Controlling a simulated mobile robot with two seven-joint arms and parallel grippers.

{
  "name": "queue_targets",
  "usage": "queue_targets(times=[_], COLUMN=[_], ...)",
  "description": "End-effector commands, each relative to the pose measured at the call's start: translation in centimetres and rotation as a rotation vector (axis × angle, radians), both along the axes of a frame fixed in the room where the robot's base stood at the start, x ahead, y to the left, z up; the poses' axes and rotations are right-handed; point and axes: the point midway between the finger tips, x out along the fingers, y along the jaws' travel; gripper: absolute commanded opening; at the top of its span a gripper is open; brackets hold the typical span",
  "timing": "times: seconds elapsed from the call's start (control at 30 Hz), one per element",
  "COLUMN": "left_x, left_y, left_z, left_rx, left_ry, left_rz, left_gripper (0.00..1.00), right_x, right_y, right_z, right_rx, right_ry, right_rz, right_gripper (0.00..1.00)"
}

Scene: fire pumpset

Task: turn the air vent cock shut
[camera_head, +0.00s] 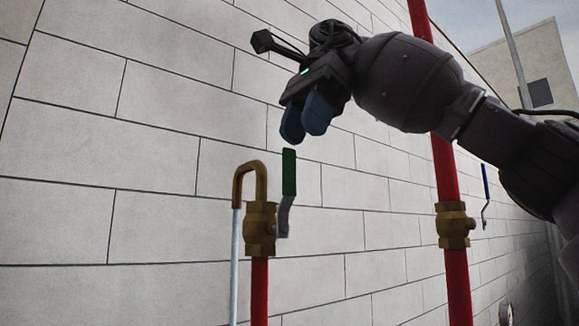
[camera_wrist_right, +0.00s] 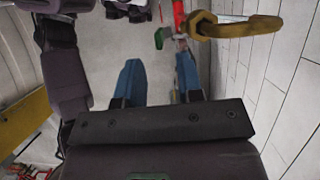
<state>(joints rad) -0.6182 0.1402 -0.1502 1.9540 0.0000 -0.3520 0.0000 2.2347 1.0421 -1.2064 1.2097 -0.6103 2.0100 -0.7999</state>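The air vent cock (camera_head: 260,230) is a brass valve on top of a red pipe, with a brass gooseneck outlet. Its lever has a green grip (camera_head: 289,172) and stands upright, in line with the pipe. My right gripper (camera_head: 304,136) is just above the top of the lever, fingers pointing down, apart from it. In the right wrist view the blue fingers (camera_wrist_right: 158,62) are spread with nothing between them. The green grip (camera_wrist_right: 161,38) shows beyond the gap between the fingertips, and the gooseneck (camera_wrist_right: 240,27) is to its right. My left gripper is not in view.
A second red pipe (camera_head: 443,170) with a brass valve (camera_head: 453,226) and a blue-handled lever (camera_head: 485,183) stands to the right. A pale block wall (camera_head: 150,150) runs behind the pipes. A thin white pipe (camera_head: 234,270) drops from the gooseneck. The space left of the cock is clear.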

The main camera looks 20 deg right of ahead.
Motion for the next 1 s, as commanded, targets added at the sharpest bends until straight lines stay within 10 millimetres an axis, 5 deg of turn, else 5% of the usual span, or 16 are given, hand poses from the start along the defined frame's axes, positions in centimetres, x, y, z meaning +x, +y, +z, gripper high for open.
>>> queue_targets(times=[1.0], left_x=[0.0], left_y=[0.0], left_z=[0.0], left_rx=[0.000], left_ry=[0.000], left_rz=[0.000], left_gripper=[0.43], right_x=[-0.9], right_y=[2.3], right_z=[-6.2], right_rx=[0.003], right_ry=[-0.003], right_rz=[-0.002], right_gripper=[0.34])
